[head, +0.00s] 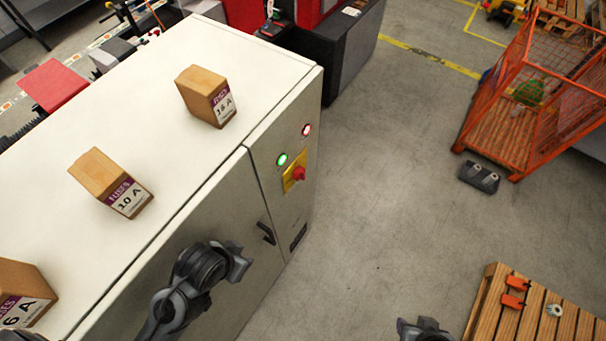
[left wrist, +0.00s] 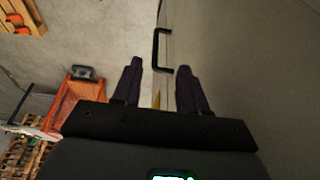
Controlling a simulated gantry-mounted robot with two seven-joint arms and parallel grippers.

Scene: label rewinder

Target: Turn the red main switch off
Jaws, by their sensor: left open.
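The red main switch (head: 299,174) is a small red knob on a yellow plate (head: 288,182), on the front of the pale cabinet (head: 230,215). I cannot read its exact turn angle. My left gripper (head: 240,263) is open and empty in front of the cabinet door, below and left of the switch and apart from it. In the left wrist view a bit of yellow (left wrist: 156,100) shows between the fingers; the knob is not clear there. My right gripper (head: 425,326) shows only partly at the bottom edge, away from the cabinet; its jaw state is unclear.
A black door handle (head: 267,233) juts out between my left gripper and the switch; it shows in the left wrist view (left wrist: 159,50). Green (head: 282,160) and red (head: 307,130) lamps glow above the switch. Fuse boxes (head: 208,96) stand on top.

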